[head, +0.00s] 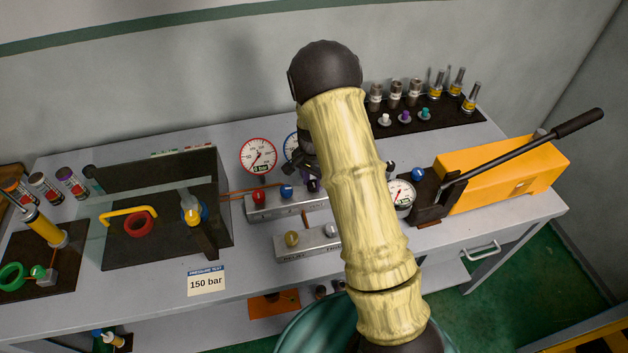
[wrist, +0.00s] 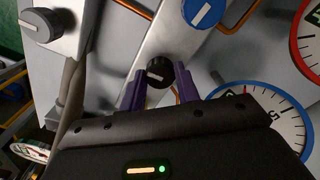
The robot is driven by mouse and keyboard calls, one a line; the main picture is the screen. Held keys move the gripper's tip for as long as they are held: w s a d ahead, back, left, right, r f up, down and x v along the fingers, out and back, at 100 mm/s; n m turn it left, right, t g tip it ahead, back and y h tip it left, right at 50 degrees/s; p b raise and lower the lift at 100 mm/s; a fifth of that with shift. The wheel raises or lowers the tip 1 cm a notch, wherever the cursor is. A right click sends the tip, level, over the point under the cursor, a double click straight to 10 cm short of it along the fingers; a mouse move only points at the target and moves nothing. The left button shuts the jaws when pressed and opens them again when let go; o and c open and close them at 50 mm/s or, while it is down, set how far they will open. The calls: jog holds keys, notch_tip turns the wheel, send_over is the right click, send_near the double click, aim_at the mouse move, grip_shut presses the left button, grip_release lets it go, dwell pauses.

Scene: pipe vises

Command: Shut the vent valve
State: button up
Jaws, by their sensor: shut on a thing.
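My gripper (wrist: 161,73) has purple fingers, one on each side of a small black knob (wrist: 157,76) with a pale mark, and is shut on it. The knob sits at the end of a grey valve block (wrist: 172,36), in line with a blue knob (wrist: 203,12). In the head view my gripper (head: 313,185) is at the right end of the upper block (head: 268,207), mostly behind my arm. A red knob (head: 258,197) is on the same block.
A red-rimmed gauge (head: 258,155) and a partly hidden blue-rimmed gauge (wrist: 262,120) are close by. A lower block (head: 296,243) carries a gold knob (head: 292,238) and a grey one (head: 331,230). A yellow pump (head: 510,175) with a long lever stands right. A clear-fronted test box (head: 150,215) is left.

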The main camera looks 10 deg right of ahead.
aim_at(313, 183)
jog(key=shift+w+r+m, duration=0.1)
jog(key=shift+m, duration=0.3)
jog(key=o, duration=1)
notch_tip(313, 183, up, 17)
jog(key=shift+r+b, duration=0.15)
jog(key=shift+b, duration=1.1)
jog(key=s+f+n+t, duration=0.1)
jog(key=s+n, duration=0.2)
jog(key=s, duration=0.4)
jog(key=s+f+n, duration=0.1)
jog(key=s+n, duration=0.3)
jog(key=s, duration=0.3)
jog(key=s+f+n+t, duration=0.1)
jog(key=s+n, duration=0.2)
jog(key=s, duration=0.4)
jog(key=shift+s+d+t, duration=0.1)
jog(key=shift+s+t, duration=0.15)
jog(key=shift+t, duration=0.05)
